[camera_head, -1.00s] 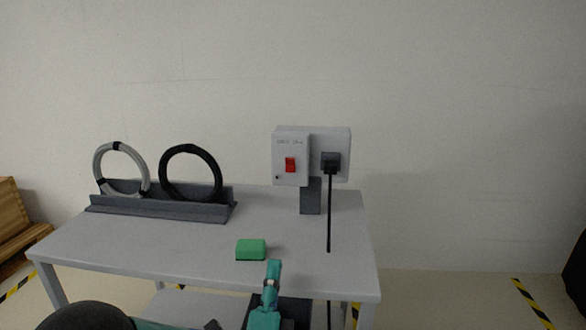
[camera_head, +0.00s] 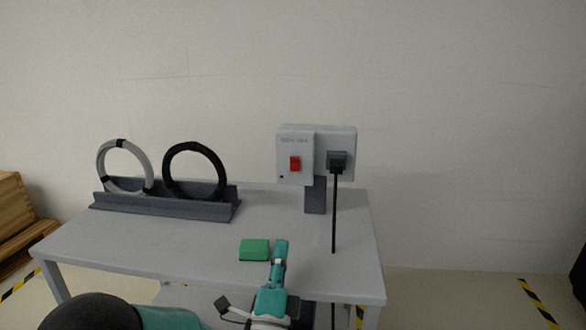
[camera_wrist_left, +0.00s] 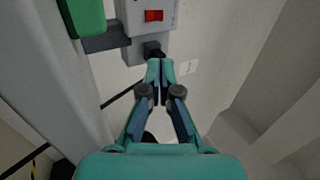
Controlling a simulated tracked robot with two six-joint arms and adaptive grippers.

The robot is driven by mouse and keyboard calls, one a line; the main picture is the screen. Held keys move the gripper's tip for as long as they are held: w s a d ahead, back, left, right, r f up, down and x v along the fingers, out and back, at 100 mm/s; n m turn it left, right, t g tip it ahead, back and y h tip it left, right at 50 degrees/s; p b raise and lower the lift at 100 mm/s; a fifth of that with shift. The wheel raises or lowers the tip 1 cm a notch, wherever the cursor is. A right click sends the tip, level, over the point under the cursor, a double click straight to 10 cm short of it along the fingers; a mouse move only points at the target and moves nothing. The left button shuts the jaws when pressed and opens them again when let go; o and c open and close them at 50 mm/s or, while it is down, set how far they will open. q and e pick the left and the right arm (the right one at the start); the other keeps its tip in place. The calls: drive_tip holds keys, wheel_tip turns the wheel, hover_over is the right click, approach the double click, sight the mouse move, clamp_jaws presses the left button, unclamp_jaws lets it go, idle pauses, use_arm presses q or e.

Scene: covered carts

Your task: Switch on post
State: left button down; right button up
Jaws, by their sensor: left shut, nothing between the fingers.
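The post is a grey box (camera_head: 304,147) on a dark stand (camera_head: 315,196) at the right rear of the table. A red rocker switch (camera_head: 295,163) sits on its left front; it also shows in the left wrist view (camera_wrist_left: 154,15). A small dark dot (camera_head: 281,177) is below the switch. A black plug (camera_head: 337,161) with a hanging cable is in the right part. My left gripper (camera_head: 281,244) is shut and empty, in front of and below the box. In the left wrist view its fingertips (camera_wrist_left: 160,64) appear just below the plug. My right gripper is not in view.
A green block (camera_head: 254,249) lies on the grey table (camera_head: 120,240), close left of my left gripper. A grey ring (camera_head: 103,170) and a black ring (camera_head: 168,172) stand in a dark rack (camera_head: 165,206) at the left rear. A wooden pallet stack (camera_head: 15,220) is at far left.

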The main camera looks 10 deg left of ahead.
sight(295, 160)
use_arm(q)
drive_tip(key=p+x, duration=0.2)
drive_tip(key=x, duration=1.8)
drive_tip(key=shift+w+r+p, duration=0.15)
drive_tip(key=shift+w+p, duration=0.2)
